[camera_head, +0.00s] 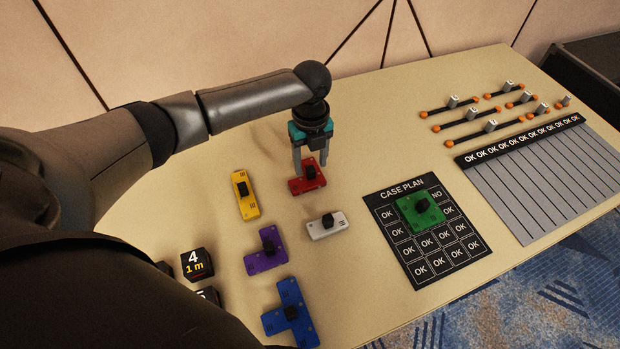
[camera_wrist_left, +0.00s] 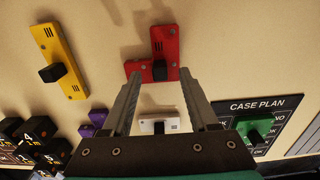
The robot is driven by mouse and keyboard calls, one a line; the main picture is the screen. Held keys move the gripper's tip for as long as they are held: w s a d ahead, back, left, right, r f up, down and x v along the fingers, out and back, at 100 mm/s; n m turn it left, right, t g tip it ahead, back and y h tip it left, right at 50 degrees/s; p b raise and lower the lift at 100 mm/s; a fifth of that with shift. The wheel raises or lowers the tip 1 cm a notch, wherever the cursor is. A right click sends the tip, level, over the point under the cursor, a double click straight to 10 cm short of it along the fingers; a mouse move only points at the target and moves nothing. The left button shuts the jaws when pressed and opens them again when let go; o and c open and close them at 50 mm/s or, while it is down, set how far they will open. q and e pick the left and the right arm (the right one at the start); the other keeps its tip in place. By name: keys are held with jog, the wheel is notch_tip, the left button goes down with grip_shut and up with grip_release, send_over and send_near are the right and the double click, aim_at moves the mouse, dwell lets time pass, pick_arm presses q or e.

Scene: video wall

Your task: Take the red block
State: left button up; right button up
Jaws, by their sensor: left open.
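The red block (camera_head: 306,183) lies on the table under my left gripper (camera_head: 311,166) in the head view. It has a black knob on top. In the left wrist view the red block (camera_wrist_left: 165,45) shows as an L-like shape just beyond the fingertips. My left gripper (camera_wrist_left: 160,85) is open and points down, with nothing held; its fingers stand on either side of the knob's line in that view. I cannot tell the exact height of the fingertips above the block. My right gripper is not in view.
Yellow (camera_head: 245,197), white (camera_head: 327,225), purple (camera_head: 266,250) and blue (camera_head: 291,314) blocks lie around it. A green block (camera_head: 419,211) sits on the black case plan board (camera_head: 412,273). Black number cubes (camera_head: 197,263) stand at lower left. Orange-ended bars (camera_head: 468,118) lie at right.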

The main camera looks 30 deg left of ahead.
pick_arm(q)
jog(key=shift+f, duration=0.7)
jog(key=shift+c, duration=0.2)
grip_shut()
dwell(0.7)
